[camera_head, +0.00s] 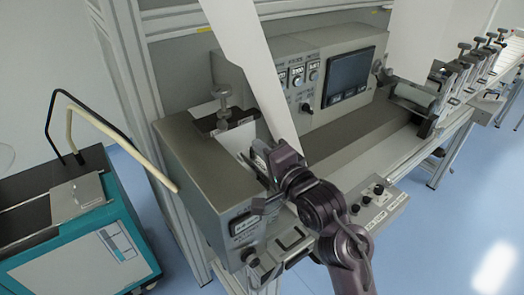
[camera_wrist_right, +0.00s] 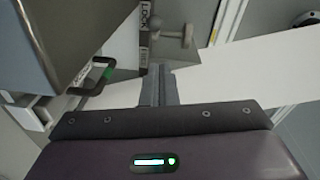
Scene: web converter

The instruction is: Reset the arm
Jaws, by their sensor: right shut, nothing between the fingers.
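My right gripper (camera_head: 262,162) is at the front left of the grey web converter (camera_head: 185,165), close to the white web strip (camera_head: 250,65) that runs down into the machine. In the right wrist view my right gripper (camera_wrist_right: 158,82) has its two fingers together with nothing between them. The white strip (camera_wrist_right: 250,75) passes behind the fingers there; I cannot tell whether they touch it. A metal clamp knob (camera_head: 222,95) stands just behind the gripper, and it also shows in the wrist view (camera_wrist_right: 172,33) beside a "LOCK" label. My left gripper is not in view.
A display screen (camera_head: 350,75) and dials sit on the converter's back panel. A button box (camera_head: 375,200) is right of my arm. A teal cart (camera_head: 95,245) with a bent handle stands at the left. Blue floor (camera_head: 455,225) is clear at the lower right.

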